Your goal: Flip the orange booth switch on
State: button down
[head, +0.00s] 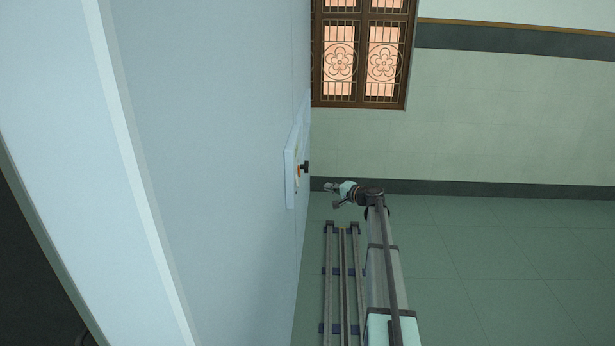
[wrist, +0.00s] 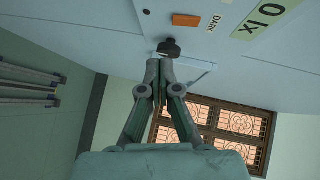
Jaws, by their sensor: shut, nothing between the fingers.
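The switch panel (head: 291,168) is a pale plate on the blue-grey booth wall, seen nearly edge-on in the head view. A black knob or lever (head: 305,167) sticks out from it beside a small orange patch. In the wrist view the black lever (wrist: 169,47) is just beyond my fingertips, and an orange rectangle (wrist: 186,20) lies above it. My gripper (head: 328,186) is shut and empty, a little right of and below the lever in the head view. The fingertips (wrist: 160,62) overlap the lever's lower edge in the wrist view; I cannot tell there whether they touch.
A green label (wrist: 267,17) reads "0 lx", with "DARK" printed beside the orange rectangle. The booth wall (head: 220,150) fills the left. Metal rails (head: 342,280) run along the floor. A latticed window (head: 362,50) is at the back. The floor at right is clear.

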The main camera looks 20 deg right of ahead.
aim_at(299, 171)
jog(key=shift+w+d+r+m+t, duration=0.6)
jog(key=shift+w+d+r, duration=0.15)
jog(key=shift+r, duration=0.15)
jog(key=s+a+p+x, duration=0.1)
jog(key=p+x, duration=0.4)
jog(key=x, duration=0.7)
jog(key=shift+w+a+f, duration=0.2)
jog(key=shift+w+a, duration=0.25)
jog(key=shift+a, duration=0.4)
jog(key=shift+f, duration=0.1)
